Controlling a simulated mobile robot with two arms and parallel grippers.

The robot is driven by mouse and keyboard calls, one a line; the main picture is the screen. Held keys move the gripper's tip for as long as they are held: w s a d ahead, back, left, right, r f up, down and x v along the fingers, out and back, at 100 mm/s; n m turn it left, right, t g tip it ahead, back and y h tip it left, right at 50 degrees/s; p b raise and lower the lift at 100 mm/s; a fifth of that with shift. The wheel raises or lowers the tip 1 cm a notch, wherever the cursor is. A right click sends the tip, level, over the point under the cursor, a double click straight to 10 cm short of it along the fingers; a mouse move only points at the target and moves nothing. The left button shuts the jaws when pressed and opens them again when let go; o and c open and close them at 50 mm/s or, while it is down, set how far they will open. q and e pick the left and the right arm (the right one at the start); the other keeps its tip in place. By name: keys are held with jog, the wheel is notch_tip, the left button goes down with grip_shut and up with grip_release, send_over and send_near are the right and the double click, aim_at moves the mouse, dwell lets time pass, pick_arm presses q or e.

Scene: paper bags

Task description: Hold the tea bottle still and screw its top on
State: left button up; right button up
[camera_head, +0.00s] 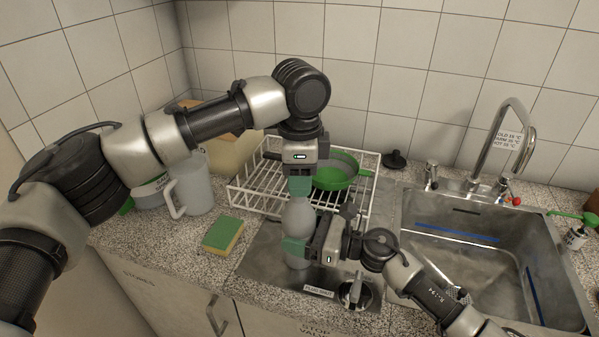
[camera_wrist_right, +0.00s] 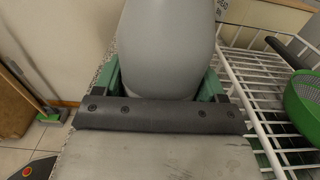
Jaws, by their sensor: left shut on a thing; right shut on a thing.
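The grey tea bottle (camera_head: 298,218) stands upright over the metal drainboard, and its body also fills the top of the right wrist view (camera_wrist_right: 170,45). My right gripper (camera_head: 296,248) is shut around its lower body from the right, with a green finger on either side in the right wrist view (camera_wrist_right: 160,83). My left gripper (camera_head: 300,187) points straight down from above, its green fingers shut at the bottle's upper end. The fingers hide the top, so I cannot tell how it sits on the neck. I cannot tell whether the bottle's base touches the drainboard.
A white wire rack (camera_head: 250,200) with a green colander (camera_head: 335,171) stands behind the bottle. A sponge (camera_head: 222,235) and a pale jug (camera_head: 190,188) are on the left. The sink (camera_head: 480,245) with its tap (camera_head: 497,140) is on the right. A black plug (camera_head: 396,160) lies behind.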

pick_arm(q)
jog(key=shift+f, duration=0.9)
jog(key=o, duration=1)
jog(key=shift+c, duration=0.2)
jog(key=shift+a, duration=0.1)
jog(key=shift+c, duration=0.3)
